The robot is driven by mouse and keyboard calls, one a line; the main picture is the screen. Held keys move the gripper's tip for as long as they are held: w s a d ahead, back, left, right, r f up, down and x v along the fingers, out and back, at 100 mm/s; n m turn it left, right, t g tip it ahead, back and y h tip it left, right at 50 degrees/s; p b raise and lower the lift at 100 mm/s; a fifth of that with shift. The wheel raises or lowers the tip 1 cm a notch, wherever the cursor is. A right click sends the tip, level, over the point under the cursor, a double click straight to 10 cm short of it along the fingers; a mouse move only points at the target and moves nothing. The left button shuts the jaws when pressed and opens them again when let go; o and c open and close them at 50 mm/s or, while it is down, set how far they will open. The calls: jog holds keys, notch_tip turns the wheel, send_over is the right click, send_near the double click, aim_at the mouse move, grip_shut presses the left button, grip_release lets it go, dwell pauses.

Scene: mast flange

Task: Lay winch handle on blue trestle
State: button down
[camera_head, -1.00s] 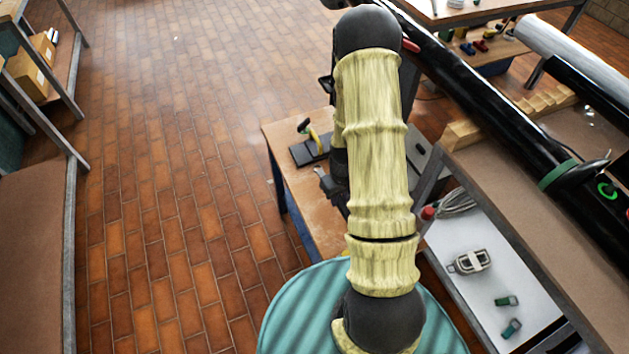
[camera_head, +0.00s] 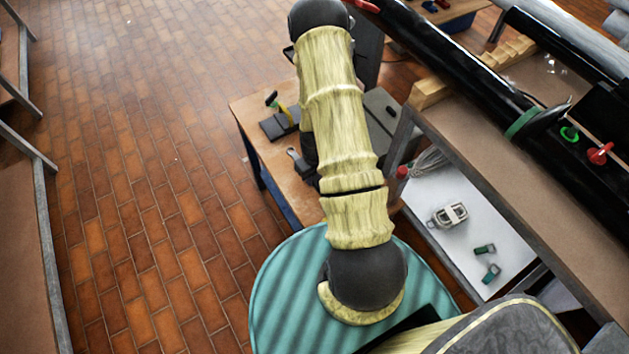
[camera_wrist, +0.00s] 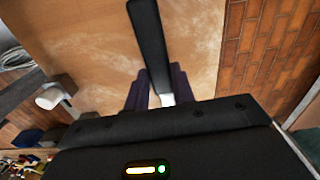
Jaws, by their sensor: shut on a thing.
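In the wrist view my gripper (camera_wrist: 162,98) is shut on a slim tool with a long black grip and a short silvery shank, which I take to be the winch handle (camera_wrist: 149,45). It points away from the jaws, above a worn brown board top (camera_wrist: 85,40). In the head view my arm hides the gripper. Beyond the arm is a low brown-topped bench with dark blue legs, seemingly the blue trestle (camera_head: 250,112).
A dark block with a yellow-green lever (camera_head: 280,121) stands on the bench. To the right, a long black mast (camera_head: 450,65) lies over a brown-topped rack. A white shelf (camera_head: 455,240) below holds a grey block (camera_head: 449,215) and small green pieces. Brick floor is open at left.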

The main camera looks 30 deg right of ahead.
jog(key=shift+s+f, duration=0.1)
jog(key=shift+f, duration=0.25)
jog(key=shift+f+p, duration=0.35)
jog(key=shift+f, duration=1.2)
jog(key=shift+f, duration=0.15)
jog(key=c, duration=1.2)
grip_release()
jog(key=shift+o, duration=0.2)
notch_tip(320, 180, up, 17)
jog(key=b, duration=0.2)
jog(key=shift+a+r, duration=0.2)
jog(key=shift+a, duration=0.1)
